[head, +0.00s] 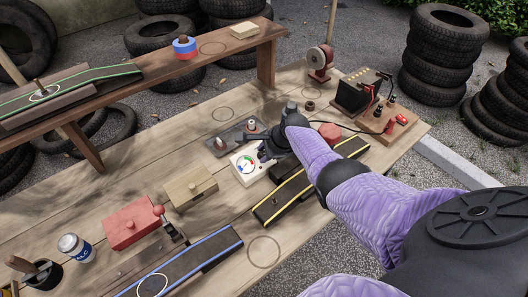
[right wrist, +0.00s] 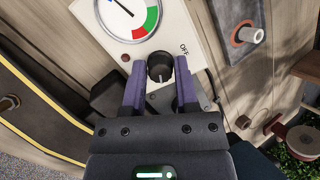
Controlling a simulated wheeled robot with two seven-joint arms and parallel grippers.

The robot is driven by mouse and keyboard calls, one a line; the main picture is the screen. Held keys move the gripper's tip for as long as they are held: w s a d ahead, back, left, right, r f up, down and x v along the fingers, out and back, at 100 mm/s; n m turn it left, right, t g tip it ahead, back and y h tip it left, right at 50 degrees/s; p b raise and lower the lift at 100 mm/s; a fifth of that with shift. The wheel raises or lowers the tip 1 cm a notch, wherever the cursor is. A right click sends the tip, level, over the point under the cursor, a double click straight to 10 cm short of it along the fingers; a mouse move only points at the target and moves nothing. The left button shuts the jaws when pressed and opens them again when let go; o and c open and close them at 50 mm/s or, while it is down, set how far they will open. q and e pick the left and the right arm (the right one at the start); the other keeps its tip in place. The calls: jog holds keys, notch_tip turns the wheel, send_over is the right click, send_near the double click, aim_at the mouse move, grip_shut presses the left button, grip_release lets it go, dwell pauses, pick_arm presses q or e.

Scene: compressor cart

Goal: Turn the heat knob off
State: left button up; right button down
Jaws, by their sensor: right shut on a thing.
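The heat knob (right wrist: 160,67) is a dark round knob on a white panel (right wrist: 180,30). A pale pointer mark on it points toward the gripper's palm, away from the dial. The word OFF is printed on the panel to the knob's right. My right gripper (right wrist: 159,76) is shut on the knob, one purple finger on each side. In the head view, my right gripper (head: 266,153) is at the right side of the white gauge box (head: 240,172) and hides the knob. My left gripper is not in view.
Yellow-edged ramps (head: 283,199) lie just in front of the gripper. A grey plate with pegs (head: 232,139) is behind the gauge box. A wooden block (head: 190,188) and red box (head: 128,227) stand to the left. A black-and-wood unit (head: 365,97) stands at the right.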

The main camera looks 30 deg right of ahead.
jog(key=n+g, duration=0.1)
jog(key=n, duration=0.5)
jog(key=shift+b, duration=0.4)
jog(key=n, duration=0.5)
jog(key=shift+n+g+b, duration=0.3)
jog(key=shift+g, duration=0.1)
jog(key=n+h, duration=0.1)
jog(key=n, duration=0.4)
jog(key=shift+g, duration=0.3)
jog(key=n+h, duration=0.1)
jog(key=n, duration=0.4)
jog(key=shift+n, duration=0.3)
jog(key=shift+c, duration=1.9)
grip_release()
